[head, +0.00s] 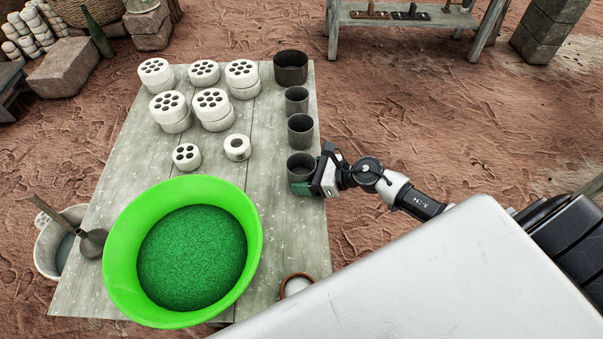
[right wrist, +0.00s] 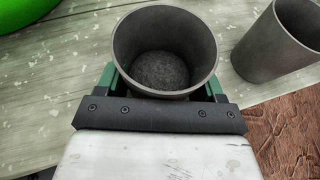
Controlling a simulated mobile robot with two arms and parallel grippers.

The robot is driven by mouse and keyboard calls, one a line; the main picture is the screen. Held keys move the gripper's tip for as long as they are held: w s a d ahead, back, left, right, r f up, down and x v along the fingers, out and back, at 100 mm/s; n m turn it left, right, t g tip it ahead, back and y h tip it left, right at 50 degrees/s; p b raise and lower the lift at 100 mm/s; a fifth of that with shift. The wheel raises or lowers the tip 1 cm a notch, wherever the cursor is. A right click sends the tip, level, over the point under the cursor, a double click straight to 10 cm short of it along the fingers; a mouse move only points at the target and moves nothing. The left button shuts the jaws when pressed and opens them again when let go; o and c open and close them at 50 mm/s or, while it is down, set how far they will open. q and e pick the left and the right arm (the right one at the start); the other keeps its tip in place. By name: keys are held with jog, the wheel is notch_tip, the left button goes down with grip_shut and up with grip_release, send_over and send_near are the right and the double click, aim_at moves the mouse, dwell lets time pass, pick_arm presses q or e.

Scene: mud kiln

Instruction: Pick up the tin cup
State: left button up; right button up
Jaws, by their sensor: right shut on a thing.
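A dark grey tin cup (head: 300,165) stands upright near the right edge of the wooden table, nearest to me in a row of similar cups. My right gripper (head: 304,188) is shut on this cup. In the right wrist view the cup (right wrist: 165,45) sits between the green fingers of the right gripper (right wrist: 165,80), and its inside looks empty. I cannot tell whether its base touches the table. Two more tin cups (head: 300,130) (head: 296,99) and a wider dark pot (head: 290,67) stand behind it. My left gripper is not in view.
A bright green basin (head: 117,238) of green material fills the table's near left. White perforated cylinders (head: 211,103) stand at the back left. Another cup (right wrist: 282,45) is close at the right in the right wrist view. The grey table (head: 270,205) is bare left of the held cup.

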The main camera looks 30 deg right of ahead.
aim_at(289, 167)
jog(key=shift+r, duration=0.65)
notch_tip(289, 167, up, 3)
jog(key=shift+f+p, duration=0.15)
jog(key=shift+p, duration=0.3)
jog(key=shift+w+a+r+b+v, duration=0.3)
jog(key=shift+r+b+v, duration=0.55)
jog(key=shift+v, duration=5.95)
jog(key=w+a+r+n+g+y+p, duration=0.1)
jog(key=w+a+r+p, duration=0.1)
jog(key=a+r, duration=0.8)
jog(key=a+p, duration=0.1)
jog(key=a, duration=0.1)
jog(key=shift+a+r+p, duration=0.25)
jog(key=shift+a+p, duration=0.1)
jog(key=shift+f, duration=0.1)
